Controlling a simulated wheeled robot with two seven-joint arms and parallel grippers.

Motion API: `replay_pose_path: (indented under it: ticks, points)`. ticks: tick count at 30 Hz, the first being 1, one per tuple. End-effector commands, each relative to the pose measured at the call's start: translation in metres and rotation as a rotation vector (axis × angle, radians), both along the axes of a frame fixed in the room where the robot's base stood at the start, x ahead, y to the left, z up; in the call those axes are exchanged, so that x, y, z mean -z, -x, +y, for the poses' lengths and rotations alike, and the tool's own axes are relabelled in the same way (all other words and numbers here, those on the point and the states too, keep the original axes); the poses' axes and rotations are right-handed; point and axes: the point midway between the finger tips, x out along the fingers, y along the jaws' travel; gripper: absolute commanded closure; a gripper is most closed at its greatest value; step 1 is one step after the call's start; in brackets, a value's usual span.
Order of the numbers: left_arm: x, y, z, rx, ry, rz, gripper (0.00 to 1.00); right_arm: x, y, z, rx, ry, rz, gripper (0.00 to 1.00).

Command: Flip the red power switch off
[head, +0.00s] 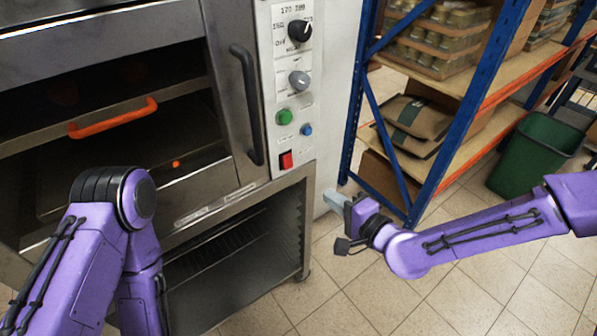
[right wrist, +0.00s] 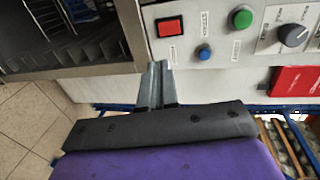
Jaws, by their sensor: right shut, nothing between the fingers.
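The red power switch (head: 286,160) is a small red rectangle at the bottom of the oven's white control panel (head: 290,90). It also shows in the right wrist view (right wrist: 170,27), just above and a little right of my fingertips. My right gripper (head: 330,198) is shut and empty, below and to the right of the switch in the head view. In the right wrist view its closed fingers (right wrist: 160,68) point at the panel's lower edge, apart from the switch in the picture. My left arm is at the lower left; its gripper is not in view.
Near the switch are a green button (head: 284,117), a blue button (head: 306,129) and two knobs (head: 299,31). A long dark oven handle (head: 247,105) stands out left of the panel. A blue-framed shelf (head: 478,75) and a green bin (head: 537,155) stand at the right.

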Motion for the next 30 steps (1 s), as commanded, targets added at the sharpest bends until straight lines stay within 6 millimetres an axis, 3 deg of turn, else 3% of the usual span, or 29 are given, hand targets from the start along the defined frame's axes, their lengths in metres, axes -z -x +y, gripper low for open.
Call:
replay_pose_path:
  ticks: [5,21,30]
  points:
    - [-0.003,0.0,0.0,0.0,0.0,0.0,0.57,0.003,-0.01,0.007,-0.001,0.005,0.0,1.0]
    - [-0.029,0.0,0.0,0.0,0.0,0.0,0.57,0.022,-0.096,0.072,-0.001,0.002,0.002,1.0]
    - [-0.032,0.0,0.0,0.0,0.0,0.0,0.57,0.028,-0.111,0.081,0.001,0.002,0.002,1.0]
